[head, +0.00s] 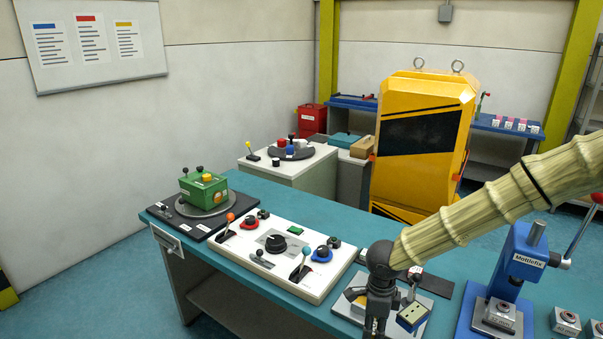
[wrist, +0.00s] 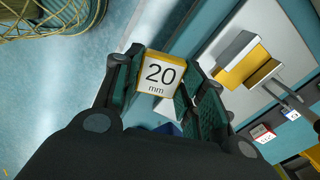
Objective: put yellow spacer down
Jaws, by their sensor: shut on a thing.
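The yellow spacer (wrist: 159,74) is a small block with a white face marked "20 mm" and yellow edges. In the wrist view it sits between the two fingertips of my gripper (wrist: 158,84), which is shut on it. Floor and the teal bench edge show behind it. In the head view my gripper (head: 376,322) points down at the bench's front edge, over the near side of a grey plate. I cannot make out the held spacer there.
The grey plate (wrist: 285,30) carries a yellow and grey block (wrist: 245,62) and a lever. A white control panel (head: 285,258) lies left of my gripper and a blue press (head: 515,262) right.

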